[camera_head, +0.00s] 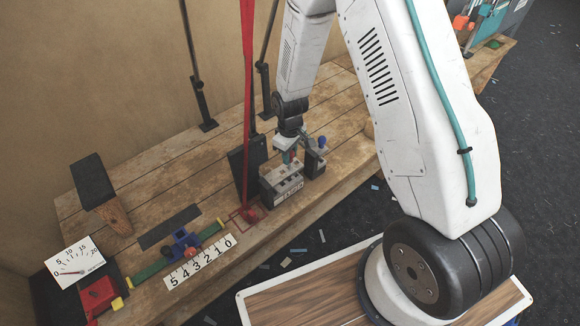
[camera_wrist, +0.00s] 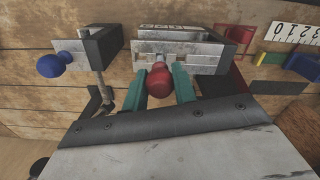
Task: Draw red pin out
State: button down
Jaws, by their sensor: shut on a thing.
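The red pin shows in the wrist view as a round red knob (camera_wrist: 158,79) in front of a grey metal block (camera_wrist: 190,52). My gripper (camera_wrist: 159,84) has one teal finger on each side of the knob and is shut on it. In the head view my gripper (camera_head: 290,158) points down at the labelled metal block (camera_head: 283,188) on the wooden bench. The pin's shaft is mostly hidden, and I cannot tell how deep it sits in the block.
A numbered scale (camera_head: 200,262) and a dial card (camera_head: 76,262) lie further left on the bench (camera_head: 160,175).

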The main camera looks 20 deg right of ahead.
jog(key=shift+r, duration=3.55)
